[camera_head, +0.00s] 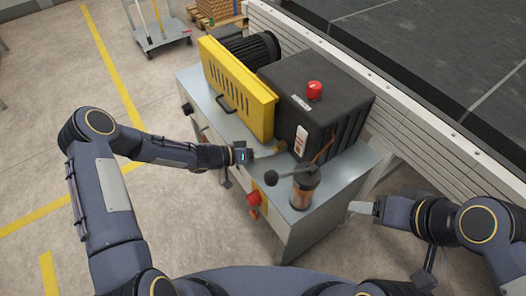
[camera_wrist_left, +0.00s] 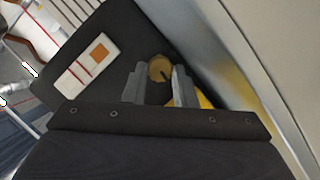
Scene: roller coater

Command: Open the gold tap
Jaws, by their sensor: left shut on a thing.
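The gold tap (camera_head: 280,147) sits low at the front of the black machine housing, partly covered by my left gripper (camera_head: 268,152). In the left wrist view, the round gold end of the tap (camera_wrist_left: 159,68) shows a dark slot, and part of it lies between the two grey fingers of my left gripper (camera_wrist_left: 157,90). The left gripper is shut on the tap. My right gripper (camera_head: 361,208) is at the right, beside the bench and away from the tap; its fingers are too small to judge.
A yellow guard (camera_head: 235,85) stands behind left. A red button (camera_head: 314,90) tops the black housing (camera_head: 335,95).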

